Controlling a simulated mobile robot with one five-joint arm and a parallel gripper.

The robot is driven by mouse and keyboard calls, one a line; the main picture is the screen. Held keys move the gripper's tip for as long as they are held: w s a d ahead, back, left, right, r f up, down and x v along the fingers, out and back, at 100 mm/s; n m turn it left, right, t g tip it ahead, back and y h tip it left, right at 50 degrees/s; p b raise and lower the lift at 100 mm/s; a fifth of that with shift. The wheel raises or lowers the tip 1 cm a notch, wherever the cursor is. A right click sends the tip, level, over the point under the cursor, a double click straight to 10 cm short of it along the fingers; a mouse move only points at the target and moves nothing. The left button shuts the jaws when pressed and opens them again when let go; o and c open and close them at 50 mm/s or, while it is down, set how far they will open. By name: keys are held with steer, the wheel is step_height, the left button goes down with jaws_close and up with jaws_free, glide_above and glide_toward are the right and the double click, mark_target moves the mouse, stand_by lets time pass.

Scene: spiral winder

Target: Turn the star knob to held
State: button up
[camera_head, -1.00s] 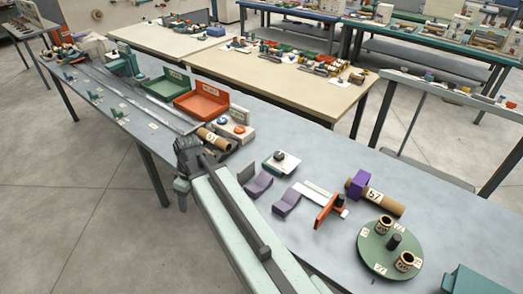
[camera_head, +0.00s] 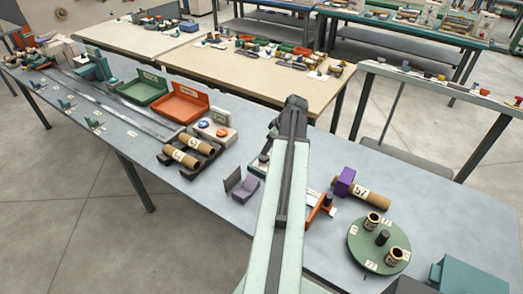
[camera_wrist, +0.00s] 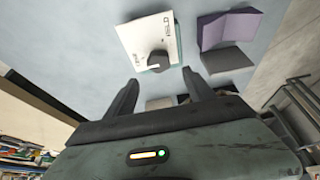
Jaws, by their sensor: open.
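The star knob (camera_wrist: 158,61) is a small dark knob at the near edge of a white plate (camera_wrist: 138,38) in the wrist view. The plate has the word HELD on its right part and another small label at left, too small to read surely. Which label the knob points to I cannot tell. My gripper (camera_wrist: 161,80) is open and empty, with its two dark fingers on either side below the knob, apart from it. In the head view the knob's unit (camera_head: 258,166) is mostly hidden behind my arm, and my gripper (camera_head: 272,131) is at the arm's far end.
A purple angled block (camera_wrist: 228,27) stands right of the plate in the wrist view. In the head view, cardboard tubes (camera_head: 182,157) lie in a dark rack at left. An orange upright (camera_head: 318,208), a purple-clamped tube (camera_head: 368,196) and a green turntable (camera_head: 365,257) stand at right.

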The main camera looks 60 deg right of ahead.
mark_target(264, 159)
steer(key=b+x, duration=0.7)
steer(key=x, duration=0.1)
steer(key=shift+s+d, duration=0.1)
steer(key=shift+s, duration=0.1)
